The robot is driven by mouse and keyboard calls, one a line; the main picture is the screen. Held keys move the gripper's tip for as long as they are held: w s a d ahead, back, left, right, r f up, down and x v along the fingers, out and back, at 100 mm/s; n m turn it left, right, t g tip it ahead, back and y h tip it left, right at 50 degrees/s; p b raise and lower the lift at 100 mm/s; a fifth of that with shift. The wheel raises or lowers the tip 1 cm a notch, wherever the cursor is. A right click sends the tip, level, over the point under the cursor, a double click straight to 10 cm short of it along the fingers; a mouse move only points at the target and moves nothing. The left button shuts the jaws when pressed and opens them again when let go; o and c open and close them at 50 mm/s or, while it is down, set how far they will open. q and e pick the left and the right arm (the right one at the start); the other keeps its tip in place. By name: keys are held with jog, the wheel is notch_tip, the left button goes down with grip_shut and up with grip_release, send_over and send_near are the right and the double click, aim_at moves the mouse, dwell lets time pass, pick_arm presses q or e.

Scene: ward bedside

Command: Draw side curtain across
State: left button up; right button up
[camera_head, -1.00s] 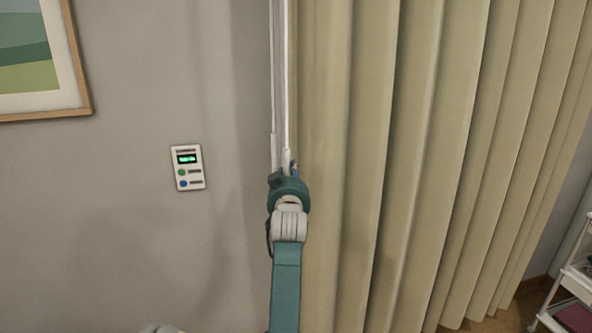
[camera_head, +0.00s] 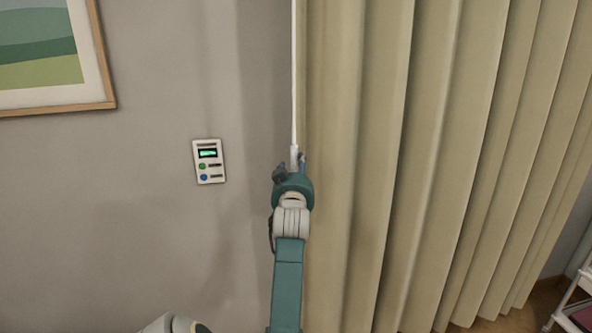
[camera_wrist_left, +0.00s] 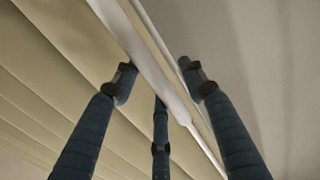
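The beige side curtain (camera_head: 435,150) hangs in folds over the right half of the head view. Its left edge is near the picture's middle, and a thin white pull rod (camera_head: 294,90) hangs along that edge. My left gripper (camera_head: 296,162) is at the rod's lower end, beside the curtain edge. In the left wrist view, the white rod (camera_wrist_left: 152,72) passes among three dark blue fingers (camera_wrist_left: 158,82), with tips on both sides of it. Whether they press on it is unclear. My right gripper is not in view.
A grey wall with a small control panel (camera_head: 209,161) and a framed picture (camera_head: 106,85) is left of the curtain. The wall between panel and curtain is bare. A white cart (camera_head: 562,318) shows partly at the lower right.

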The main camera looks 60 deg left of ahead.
pick_arm(q)
jog(key=v, duration=1.2)
dwell(0.4)
